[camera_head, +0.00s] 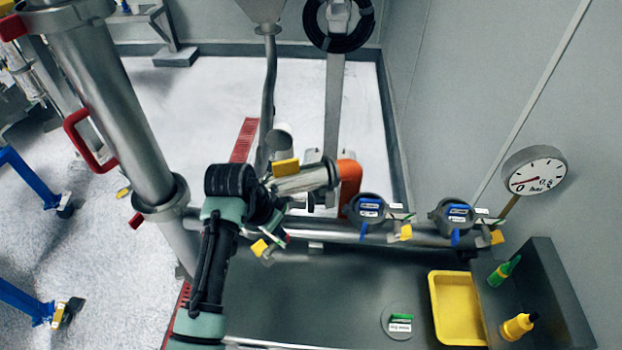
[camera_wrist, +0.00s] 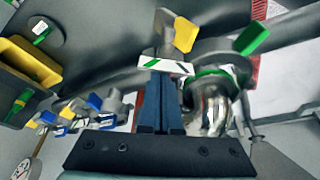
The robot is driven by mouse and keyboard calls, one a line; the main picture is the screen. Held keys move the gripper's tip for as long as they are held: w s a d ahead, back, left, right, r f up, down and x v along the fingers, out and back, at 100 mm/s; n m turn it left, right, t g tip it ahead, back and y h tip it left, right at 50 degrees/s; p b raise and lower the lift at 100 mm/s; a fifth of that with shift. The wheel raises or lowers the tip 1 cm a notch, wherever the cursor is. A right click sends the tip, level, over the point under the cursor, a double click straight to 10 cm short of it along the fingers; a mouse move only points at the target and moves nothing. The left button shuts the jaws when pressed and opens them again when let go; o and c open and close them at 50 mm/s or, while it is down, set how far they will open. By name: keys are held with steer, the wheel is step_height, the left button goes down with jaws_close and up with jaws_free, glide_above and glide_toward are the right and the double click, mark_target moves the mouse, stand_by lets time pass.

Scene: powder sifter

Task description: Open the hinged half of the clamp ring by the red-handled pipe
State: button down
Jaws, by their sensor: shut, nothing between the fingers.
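The large steel pipe (camera_head: 115,95) with a red handle (camera_head: 80,138) slants down the left side of the head view. A clamp ring (camera_wrist: 222,52) shows in the wrist view around a shiny pipe end, with a green lever (camera_wrist: 252,38) and a yellow tag (camera_wrist: 183,34). I cannot tell whether its hinged half is open. In the head view a yellow tag (camera_head: 260,248) shows beside my arm; the ring there is mostly hidden. My gripper (camera_wrist: 161,78) is shut and empty, its blue fingers just left of the shiny pipe, close to a white-green label (camera_wrist: 166,65). Contact is unclear.
Blue-labelled valves (camera_head: 370,208) with yellow tags line the horizontal pipe to the right. A yellow tray (camera_head: 433,300) and a dark bin wall (camera_head: 548,290) stand at the lower right. A gauge (camera_head: 534,170) is on the right.

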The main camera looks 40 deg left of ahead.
mark_target(256, 246)
steer(key=s, duration=0.1)
steer(key=s+a+p, duration=0.1)
steer(key=s, duration=0.1)
steer(key=s+a, duration=0.1)
steer(key=s, duration=0.1)
steer(key=shift+s+a+p, duration=0.25)
steer(key=shift+p, duration=0.05)
steer(key=s+a, duration=0.5)
steer(key=a, duration=0.2)
steer(key=shift+b, duration=0.4)
